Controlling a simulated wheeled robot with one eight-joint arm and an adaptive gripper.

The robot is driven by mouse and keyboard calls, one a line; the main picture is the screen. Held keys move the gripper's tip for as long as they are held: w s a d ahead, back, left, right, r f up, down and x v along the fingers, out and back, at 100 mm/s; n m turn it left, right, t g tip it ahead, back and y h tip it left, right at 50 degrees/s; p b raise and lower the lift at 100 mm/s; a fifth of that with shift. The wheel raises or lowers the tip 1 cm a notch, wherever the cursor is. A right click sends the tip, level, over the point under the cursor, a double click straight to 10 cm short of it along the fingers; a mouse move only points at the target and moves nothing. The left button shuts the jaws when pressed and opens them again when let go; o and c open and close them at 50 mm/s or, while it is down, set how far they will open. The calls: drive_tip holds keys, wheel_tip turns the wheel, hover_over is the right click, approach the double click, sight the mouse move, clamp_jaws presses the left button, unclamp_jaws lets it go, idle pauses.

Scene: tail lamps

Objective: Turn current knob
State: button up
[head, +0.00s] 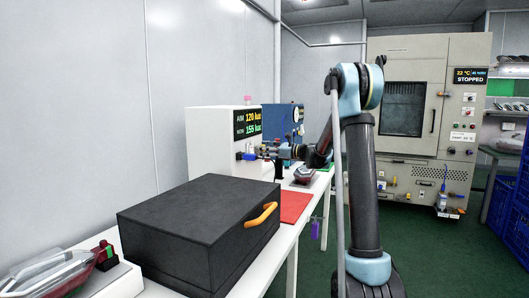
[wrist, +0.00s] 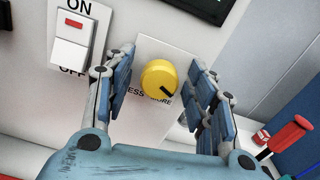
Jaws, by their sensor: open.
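A round yellow knob (wrist: 158,77) with a dark pointer mark toward its lower right sits on a white plate in the wrist view. The plate's lettering is partly hidden; "MORE" shows beside the knob. My gripper (wrist: 160,60) is open, with one finger on each side of the knob and visible gaps to it. In the head view my gripper (head: 256,153) is at the front of a white cabinet (head: 208,142), and the knob cannot be made out there. The cabinet's display (head: 248,124) reads AIM 120 lux and NOW 155 lux.
A white ON/OFF switch (wrist: 73,37) with a red mark is left of the knob. A black case (head: 200,225) with an orange handle stands nearer on the white bench. A red mat (head: 296,206) and a blue device (head: 284,120) are along the bench.

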drive_tip(key=shift+c, duration=0.6)
drive_tip(key=c, duration=1)
drive_tip(key=shift+o, duration=0.2)
drive_tip(key=n, duration=0.6)
drive_tip(key=shift+n, duration=0.4)
drive_tip(key=n, duration=0.3)
drive_tip(key=shift+s+n, duration=0.1)
drive_tip(key=shift+n, duration=0.2)
drive_tip(key=shift+f+n, duration=0.1)
drive_tip(key=shift+n, duration=1.5)
drive_tip(key=shift+s, duration=0.1)
